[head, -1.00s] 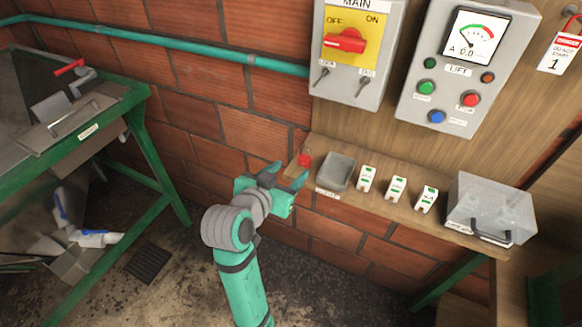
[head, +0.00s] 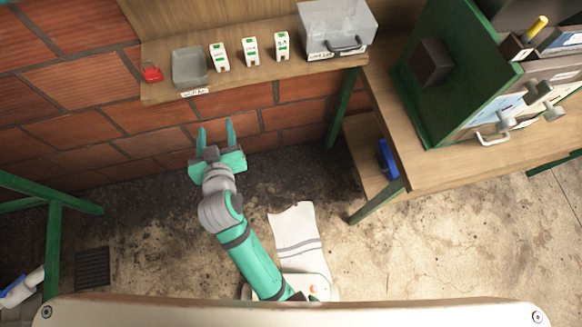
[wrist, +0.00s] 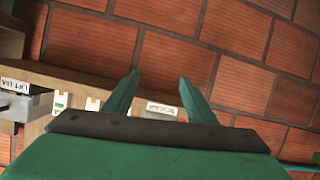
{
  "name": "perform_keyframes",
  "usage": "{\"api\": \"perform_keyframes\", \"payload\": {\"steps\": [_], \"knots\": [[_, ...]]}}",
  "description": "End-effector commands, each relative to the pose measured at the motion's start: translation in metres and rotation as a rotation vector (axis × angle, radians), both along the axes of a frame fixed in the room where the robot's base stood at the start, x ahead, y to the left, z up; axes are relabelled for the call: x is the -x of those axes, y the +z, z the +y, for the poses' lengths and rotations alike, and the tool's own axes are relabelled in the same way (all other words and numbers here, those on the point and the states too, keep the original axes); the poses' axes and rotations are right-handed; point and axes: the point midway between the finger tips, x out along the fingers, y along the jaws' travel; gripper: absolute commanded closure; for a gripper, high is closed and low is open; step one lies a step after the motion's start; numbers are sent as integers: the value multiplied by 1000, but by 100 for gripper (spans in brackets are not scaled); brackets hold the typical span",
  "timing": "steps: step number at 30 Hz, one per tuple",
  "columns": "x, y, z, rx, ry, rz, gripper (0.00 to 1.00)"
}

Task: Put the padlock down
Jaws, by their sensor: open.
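The red padlock (head: 151,71) rests at the left end of the wooden shelf (head: 262,70) in the head view, left of the grey tray. My gripper (head: 216,132) is open and empty, in front of and below the shelf, apart from the padlock. In the wrist view the two fingers (wrist: 158,98) stand apart with brick wall beyond them and nothing between them.
A grey tray (head: 190,68), several white switch modules (head: 250,51) and a clear-lidded box (head: 337,27) stand along the shelf. A wooden bench (head: 425,172) with a green panel is at right. The floor between is mostly open.

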Motion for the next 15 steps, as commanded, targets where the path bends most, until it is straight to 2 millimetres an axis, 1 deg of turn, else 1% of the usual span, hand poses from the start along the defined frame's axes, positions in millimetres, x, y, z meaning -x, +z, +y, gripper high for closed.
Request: {"api": "perform_keyframes", "payload": {"steps": [1,6,11,15], "knots": [[9,-14,-15,6,-4,7,49],[39,-44,-55,-4,-6,1,49],[74,-62,-91,-23,-24,-10,49],[109,-71,-121,-45,-54,-20,49]]}}
